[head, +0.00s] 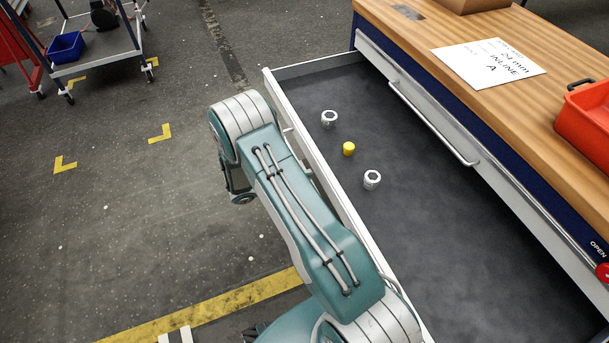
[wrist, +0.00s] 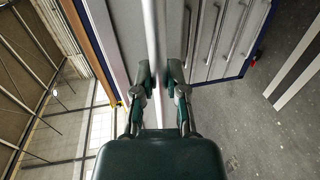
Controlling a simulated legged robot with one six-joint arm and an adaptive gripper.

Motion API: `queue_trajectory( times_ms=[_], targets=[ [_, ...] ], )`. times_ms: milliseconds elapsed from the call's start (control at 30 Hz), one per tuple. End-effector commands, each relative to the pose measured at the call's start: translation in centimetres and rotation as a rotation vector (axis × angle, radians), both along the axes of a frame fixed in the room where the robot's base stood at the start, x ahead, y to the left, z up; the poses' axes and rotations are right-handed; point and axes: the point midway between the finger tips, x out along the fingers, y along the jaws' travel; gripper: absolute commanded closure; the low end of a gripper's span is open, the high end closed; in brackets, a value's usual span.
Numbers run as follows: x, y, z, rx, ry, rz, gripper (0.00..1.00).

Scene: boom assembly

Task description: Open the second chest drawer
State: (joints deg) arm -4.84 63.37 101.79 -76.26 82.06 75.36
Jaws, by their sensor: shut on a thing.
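The chest (head: 400,45) has a dark blue body and a wooden top. Its second drawer (head: 330,75) stands pulled far out below a closed upper drawer with a long bar handle (head: 430,120). Two silver sockets (head: 329,118) (head: 372,179) and a yellow piece (head: 348,149) stand on the open drawer's dark floor. My gripper (wrist: 160,84) is shut on a pale bar, the drawer handle (wrist: 151,40), with one finger on each side of it. In the head view my arm and the drawer front hide the fingers.
On the chest top are a paper sign (head: 489,63), a red bin (head: 585,120) and part of a cardboard box (head: 470,4). A cart with a blue bin (head: 66,47) stands at the upper left. The grey floor (head: 130,210) left of the drawer is largely clear.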

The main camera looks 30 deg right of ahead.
Motion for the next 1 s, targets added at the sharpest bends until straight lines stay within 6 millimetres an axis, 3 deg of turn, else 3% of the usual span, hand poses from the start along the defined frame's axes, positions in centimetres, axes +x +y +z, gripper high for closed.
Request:
queue_trajectory(
  times_ms=[267, 300, 367, 767, 1000],
  targets=[
    [-0.3, 0.1, -0.5, 0.009, 0.009, -0.001, 1.0],
    [-0.3, 0.0, -0.5, 0.008, 0.01, -0.001, 0.7],
    [-0.3, 0.0, -0.5, 0.008, 0.008, 0.0, 0.48],
    [-0.1, 0.4, -0.1, 0.002, 0.001, 0.002, 0.48],
    [0.5, 4.2, 0.6, 0.002, -0.001, 0.007, 0.48]
  ],
)
